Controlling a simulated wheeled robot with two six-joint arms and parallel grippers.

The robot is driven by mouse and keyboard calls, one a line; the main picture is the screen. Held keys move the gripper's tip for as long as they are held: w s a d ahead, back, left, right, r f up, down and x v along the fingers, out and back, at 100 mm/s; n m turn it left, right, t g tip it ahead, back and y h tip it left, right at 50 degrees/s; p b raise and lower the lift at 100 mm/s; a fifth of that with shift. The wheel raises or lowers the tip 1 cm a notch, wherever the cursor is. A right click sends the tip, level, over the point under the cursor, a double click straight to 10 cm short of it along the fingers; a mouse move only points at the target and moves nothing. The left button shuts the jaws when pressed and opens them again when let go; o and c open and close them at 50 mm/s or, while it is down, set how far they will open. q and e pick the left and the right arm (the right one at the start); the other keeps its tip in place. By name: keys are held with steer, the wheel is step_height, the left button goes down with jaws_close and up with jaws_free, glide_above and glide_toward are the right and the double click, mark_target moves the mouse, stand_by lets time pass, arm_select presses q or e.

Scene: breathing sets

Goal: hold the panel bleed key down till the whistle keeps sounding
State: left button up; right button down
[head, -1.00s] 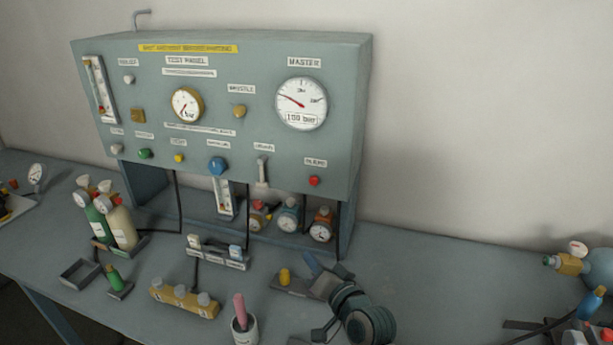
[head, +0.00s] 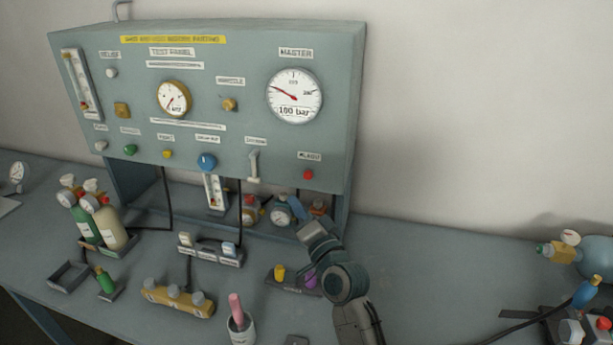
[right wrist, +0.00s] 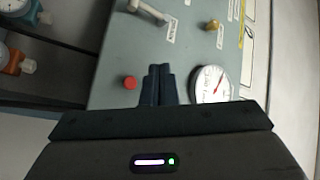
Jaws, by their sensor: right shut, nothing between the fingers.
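The red bleed key (head: 308,174) sits at the lower right of the grey-green test panel (head: 340,110), under its label. It also shows in the right wrist view (right wrist: 130,82), just left of my right fingertips. My right gripper (head: 296,206) is shut and empty, below the key in the head view and pointing toward the panel. In the right wrist view its closed fingers (right wrist: 159,72) stand apart from the key in the picture. The brass whistle (head: 229,104) is on the panel, left of the master gauge (head: 294,95), which is labelled 100 bar. My left gripper is out of view.
Small regulators with gauges (head: 281,215) stand under the panel, partly behind my right gripper. A stand with a yellow piece (head: 280,272) lies by my right arm. A grey lever (head: 253,165) hangs left of the key. The table right of my arm is mostly clear.

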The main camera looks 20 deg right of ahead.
mark_target(308, 175)
steer(key=w+d, duration=0.4)
steer(key=w, duration=0.2)
steer(key=shift+d, duration=0.15)
steer(key=shift+w, duration=0.15)
stand_by(1.8)
steer(key=shift+w+d, duration=0.2)
steer(key=shift+w, duration=0.1)
